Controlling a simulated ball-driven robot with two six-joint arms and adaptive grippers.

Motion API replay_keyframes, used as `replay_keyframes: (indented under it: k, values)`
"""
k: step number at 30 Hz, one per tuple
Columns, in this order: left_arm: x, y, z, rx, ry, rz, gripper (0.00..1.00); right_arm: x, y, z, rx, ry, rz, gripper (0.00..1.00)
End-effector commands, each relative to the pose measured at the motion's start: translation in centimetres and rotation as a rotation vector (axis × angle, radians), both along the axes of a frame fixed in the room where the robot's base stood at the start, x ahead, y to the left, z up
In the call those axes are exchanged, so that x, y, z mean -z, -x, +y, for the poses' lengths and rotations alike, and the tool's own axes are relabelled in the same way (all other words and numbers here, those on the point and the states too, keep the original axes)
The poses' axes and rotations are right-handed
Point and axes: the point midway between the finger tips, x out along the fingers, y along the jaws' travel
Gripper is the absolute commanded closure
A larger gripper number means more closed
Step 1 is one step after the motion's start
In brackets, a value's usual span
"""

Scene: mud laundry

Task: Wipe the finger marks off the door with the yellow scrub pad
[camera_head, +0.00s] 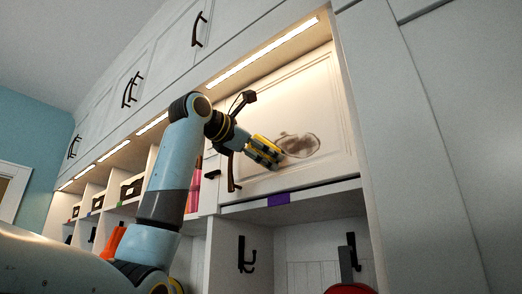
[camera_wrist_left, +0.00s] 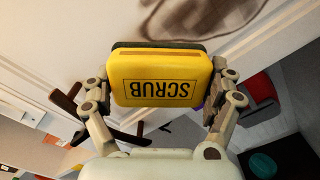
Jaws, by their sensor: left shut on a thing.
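My left gripper (camera_head: 262,152) is shut on the yellow scrub pad (camera_head: 268,145), holding it at the white door (camera_head: 326,95). Brown finger marks (camera_head: 298,145) form a smeared patch on the door panel, just right of the pad. In the left wrist view the pad (camera_wrist_left: 160,79) sits between both fingers (camera_wrist_left: 160,95), with its "SCRUB" label upside down and its dark side toward the door. The marks (camera_wrist_left: 200,18) show beyond it. Whether the pad touches the door is hard to tell. My right gripper is not in view.
A dark handle (camera_head: 232,174) hangs at the door's left side, close to my gripper. Below is an open cubby with black hooks (camera_head: 246,255) and a red item (camera_head: 349,284). Cubbies with baskets (camera_head: 131,187) line the left. A lit upper cabinet edge overhangs the door.

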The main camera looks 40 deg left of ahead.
Motion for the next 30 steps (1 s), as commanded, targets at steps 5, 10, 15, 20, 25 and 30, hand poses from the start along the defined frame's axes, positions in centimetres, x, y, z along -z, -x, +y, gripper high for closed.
replay_keyframes:
  k: [5,10,15,20,25,30]
  values:
    - [-0.1,-0.1,0.0,0.0,0.0,0.0,0.36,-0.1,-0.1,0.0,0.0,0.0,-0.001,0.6]
    - [-0.1,-0.5,0.0,0.001,0.0,0.001,0.36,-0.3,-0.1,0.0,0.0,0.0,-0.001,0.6]
    - [-0.1,-0.8,-0.1,0.001,0.0,0.001,0.36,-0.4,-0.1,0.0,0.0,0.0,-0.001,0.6]
    - [-0.1,-1.1,-0.1,0.0,0.0,0.0,0.36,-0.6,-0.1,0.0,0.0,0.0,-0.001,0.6]
    - [-0.1,-1.3,-0.1,0.0,0.0,-0.001,0.36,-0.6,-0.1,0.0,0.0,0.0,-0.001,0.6]
    - [-0.1,-1.2,-1.3,0.004,0.0,-0.001,0.36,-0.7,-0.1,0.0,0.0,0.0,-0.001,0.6]
